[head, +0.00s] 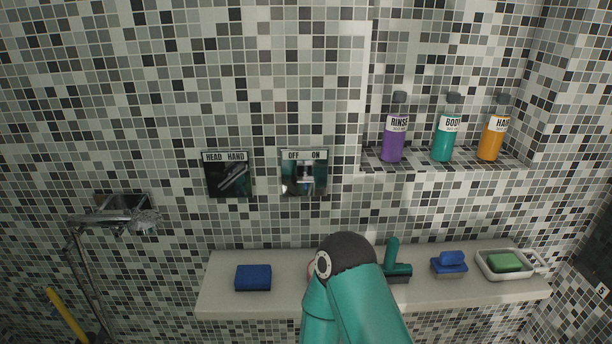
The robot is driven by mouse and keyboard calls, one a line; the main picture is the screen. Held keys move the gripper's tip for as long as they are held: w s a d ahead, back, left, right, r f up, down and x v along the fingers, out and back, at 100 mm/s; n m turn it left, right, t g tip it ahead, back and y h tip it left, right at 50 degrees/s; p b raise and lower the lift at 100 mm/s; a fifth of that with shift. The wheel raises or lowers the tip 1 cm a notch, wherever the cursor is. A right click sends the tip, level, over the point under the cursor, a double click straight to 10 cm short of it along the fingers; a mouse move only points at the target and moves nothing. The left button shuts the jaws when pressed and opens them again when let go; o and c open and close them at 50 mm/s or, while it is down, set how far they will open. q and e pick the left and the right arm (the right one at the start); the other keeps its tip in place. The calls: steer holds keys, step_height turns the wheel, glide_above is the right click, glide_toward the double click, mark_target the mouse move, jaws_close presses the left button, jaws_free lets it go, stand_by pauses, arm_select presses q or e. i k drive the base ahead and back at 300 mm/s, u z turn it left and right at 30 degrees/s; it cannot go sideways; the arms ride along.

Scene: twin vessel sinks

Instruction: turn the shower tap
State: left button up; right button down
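The shower tap (304,172) is on the tiled wall at the centre, a shiny square plate labelled OFF on its left and ON on its right. A pale handle stands out from its middle, roughly upright; its exact angle is hard to tell. To its left is a dark square plate (228,175) labelled HEAD and HAND, with a slanting lever. A teal link of one of my arms, with a dark rounded joint, rises from the bottom centre below the tap. Neither of my grippers shows, and I cannot tell which arm this is.
A pale ledge (222,300) runs below the tap, with a blue sponge (253,278), teal squeegee (397,270), blue brush (450,263) and green soap (503,262). Purple (395,135), teal (444,135) and orange (491,137) bottles stand in a niche. A shower head (145,219) is left.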

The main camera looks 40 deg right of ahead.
mark_target(305, 184)
steer(key=z, duration=0.05)
steer(key=k, duration=1)
steer(key=z, duration=1.25)
steer(key=i, duration=1.4)
steer(key=u, duration=1.75)
